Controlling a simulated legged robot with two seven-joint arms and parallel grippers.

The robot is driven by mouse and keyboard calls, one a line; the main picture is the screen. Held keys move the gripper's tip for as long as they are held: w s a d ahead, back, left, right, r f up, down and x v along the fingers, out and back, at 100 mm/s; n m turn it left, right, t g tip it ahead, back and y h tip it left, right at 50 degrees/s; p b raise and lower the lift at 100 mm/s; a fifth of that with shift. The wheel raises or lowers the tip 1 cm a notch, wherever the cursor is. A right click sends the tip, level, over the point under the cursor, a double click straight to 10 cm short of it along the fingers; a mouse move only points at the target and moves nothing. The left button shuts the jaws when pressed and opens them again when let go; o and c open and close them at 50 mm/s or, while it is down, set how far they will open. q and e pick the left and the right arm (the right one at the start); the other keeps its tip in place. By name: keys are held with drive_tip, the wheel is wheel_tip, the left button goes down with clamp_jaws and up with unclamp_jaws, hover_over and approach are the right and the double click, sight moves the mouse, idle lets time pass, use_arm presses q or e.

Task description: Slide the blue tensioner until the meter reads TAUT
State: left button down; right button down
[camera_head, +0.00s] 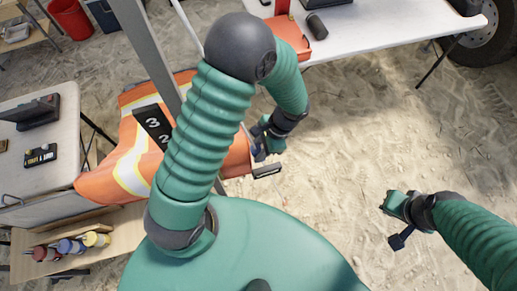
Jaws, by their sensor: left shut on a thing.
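My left gripper (264,150) is at the right edge of an orange cloth with pale reflective bands (130,165), beside a grey upright post. It is shut on a small part; a bluish bit (254,150) shows at its fingers, seemingly the blue tensioner, mostly hidden by the gripper. A black plate with white digits (152,125) sits on the cloth; I cannot make out a meter reading TAUT. My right gripper (393,222) is open and empty above the sandy ground at the right.
A white table (400,30) stands at the back with a dark cylinder (316,25) and an orange item on it. A grey table (30,125) at left holds dark devices. Several small bottles (70,245) stand on a wooden shelf at lower left.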

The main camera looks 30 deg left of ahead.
sight(256, 148)
use_arm(q)
drive_tip(key=shift+r, duration=0.1)
idle(0.8)
drive_tip(key=r+p, duration=0.2)
drive_tip(key=r, duration=0.1)
drive_tip(key=shift+s+a+p, duration=0.15)
drive_tip(key=shift+a+p, duration=0.05)
drive_tip(key=shift+p, duration=0.2)
drive_tip(key=shift+f, duration=0.2)
drive_tip(key=c, duration=1)
unclamp_jaws()
drive_tip(key=shift+c, duration=0.2)
drive_tip(key=shift+r, duration=0.1)
drive_tip(key=b+v, duration=0.2)
drive_tip(key=v, duration=1.4)
drive_tip(key=shift+r, duration=0.25)
